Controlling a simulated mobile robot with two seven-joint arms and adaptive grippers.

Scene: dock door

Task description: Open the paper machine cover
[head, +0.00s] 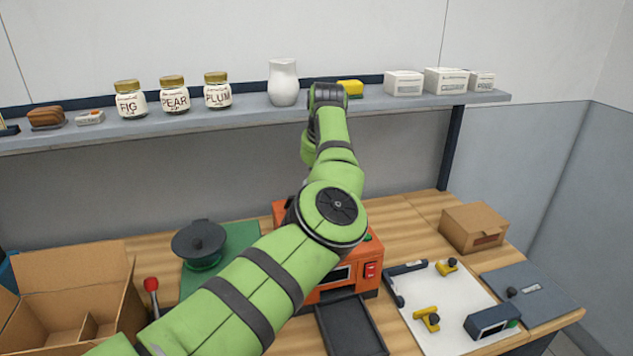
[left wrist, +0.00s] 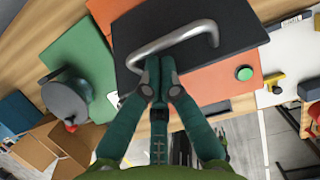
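The paper machine is orange (head: 369,254), on the wooden bench, mostly hidden behind my left arm in the head view. In the left wrist view its dark cover (left wrist: 235,22) carries a bent silver handle (left wrist: 188,33), and orange body shows beside and below the cover. My left gripper (left wrist: 160,60) has its fingertips together right at the handle's near side. I cannot tell whether the handle is between the fingers. In the head view the left gripper is hidden behind my arm. My right gripper is in neither view.
A shelf (head: 400,102) with jars, a white vase (head: 283,82) and boxes runs close behind my raised wrist. A dark pot (head: 200,243), open carton (head: 75,295), white mat (head: 455,310) with tools and small box (head: 473,227) stand around the machine.

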